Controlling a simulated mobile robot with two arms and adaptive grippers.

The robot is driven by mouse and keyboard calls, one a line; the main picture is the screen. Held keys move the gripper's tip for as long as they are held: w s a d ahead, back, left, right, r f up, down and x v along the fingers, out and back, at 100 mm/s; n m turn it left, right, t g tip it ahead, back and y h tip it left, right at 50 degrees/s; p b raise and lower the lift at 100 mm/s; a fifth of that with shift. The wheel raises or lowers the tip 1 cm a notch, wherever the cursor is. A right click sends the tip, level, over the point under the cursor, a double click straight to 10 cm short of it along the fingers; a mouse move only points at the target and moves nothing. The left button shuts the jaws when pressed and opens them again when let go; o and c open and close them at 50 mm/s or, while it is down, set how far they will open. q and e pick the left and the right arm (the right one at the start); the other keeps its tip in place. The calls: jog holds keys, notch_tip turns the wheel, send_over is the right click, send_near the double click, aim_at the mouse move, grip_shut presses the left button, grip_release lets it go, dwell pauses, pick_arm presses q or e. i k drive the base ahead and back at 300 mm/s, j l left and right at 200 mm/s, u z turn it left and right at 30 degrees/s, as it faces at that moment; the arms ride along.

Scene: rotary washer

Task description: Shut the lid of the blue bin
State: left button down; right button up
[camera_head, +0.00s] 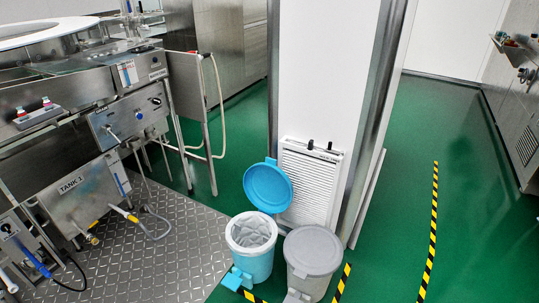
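The blue bin (255,262) stands on the green floor at the bottom middle of the head view, in front of a white pillar. It is upright, with a pale liner showing inside its open mouth. Its round blue lid (268,187) is open and tilted up at the back of the bin, leaning toward the pillar. A small blue pedal (236,279) sticks out low at the front left of the bin. Neither of my grippers shows in the head view.
A grey bin (313,252) with its lid shut stands right beside the blue bin. A louvred white panel (309,185) is behind both. Steel washer equipment (85,190) fills the left. Green floor (400,220) is clear to the right, with yellow-black tape (429,240).

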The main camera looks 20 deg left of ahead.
aim_at(267, 187)
jog(key=i+j+z, duration=0.15)
jog(key=j+z, duration=0.15)
jog(key=j, duration=0.75)
jog(key=j+z, duration=0.25)
jog(key=j, duration=0.8)
